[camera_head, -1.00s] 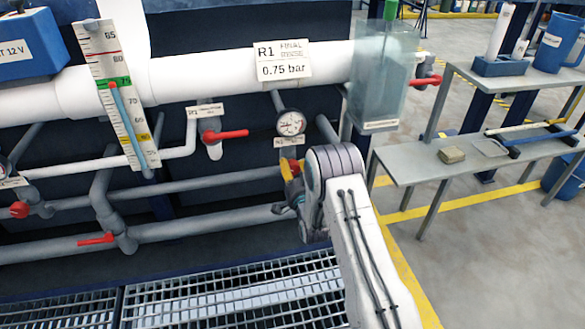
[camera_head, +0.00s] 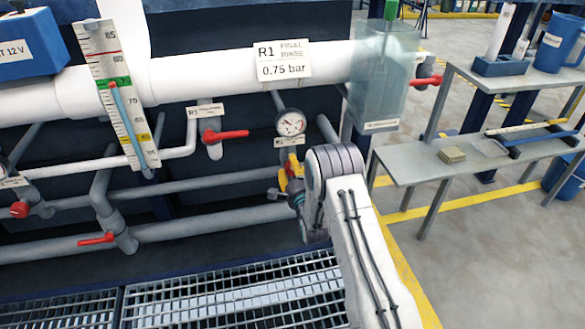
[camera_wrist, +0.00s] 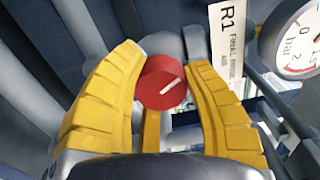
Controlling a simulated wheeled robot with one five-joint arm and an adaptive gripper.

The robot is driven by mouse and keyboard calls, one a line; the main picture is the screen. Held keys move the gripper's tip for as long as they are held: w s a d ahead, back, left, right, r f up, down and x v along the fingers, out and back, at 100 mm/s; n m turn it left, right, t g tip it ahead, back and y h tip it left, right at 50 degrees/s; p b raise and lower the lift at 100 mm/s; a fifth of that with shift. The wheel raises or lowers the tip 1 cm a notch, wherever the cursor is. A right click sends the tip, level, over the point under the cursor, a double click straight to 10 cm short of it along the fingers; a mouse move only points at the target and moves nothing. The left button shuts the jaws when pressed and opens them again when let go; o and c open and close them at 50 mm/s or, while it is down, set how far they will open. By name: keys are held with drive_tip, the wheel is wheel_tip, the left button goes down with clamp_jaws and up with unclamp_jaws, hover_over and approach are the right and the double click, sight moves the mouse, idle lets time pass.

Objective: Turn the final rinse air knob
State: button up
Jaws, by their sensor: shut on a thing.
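The final rinse air knob (camera_wrist: 162,84) is a round red knob with a white pointer line. In the wrist view it sits between the two yellow fingers of my gripper (camera_wrist: 160,88), which are closed on its sides. The pointer line slants up to the right. In the head view my gripper (camera_head: 288,178) is at the pipes below the gauge, and my arm hides most of it and the knob. The round pressure gauge (camera_head: 290,123) is just above; part of it shows in the wrist view (camera_wrist: 296,42). An R1 final rinse label (camera_wrist: 228,45) is beside the knob.
A sign reading R1 final rinse, 0.75 bar (camera_head: 282,63) hangs on the white pipe. A red-handled valve (camera_head: 224,135) is left of the gauge. A grating (camera_head: 225,293) lies below. A grey bench (camera_head: 420,168) stands at right.

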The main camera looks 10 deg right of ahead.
drive_tip(key=shift+w+a+r+m, duration=0.1)
drive_tip(key=shift+a+m, duration=0.1)
drive_tip(key=shift+m, duration=0.2)
drive_tip(key=o, duration=1.2)
drive_tip(key=shift+d, duration=0.1)
drive_tip(key=shift+s, duration=0.4)
drive_tip(key=s, duration=1.1)
drive_tip(key=shift+s, duration=0.15)
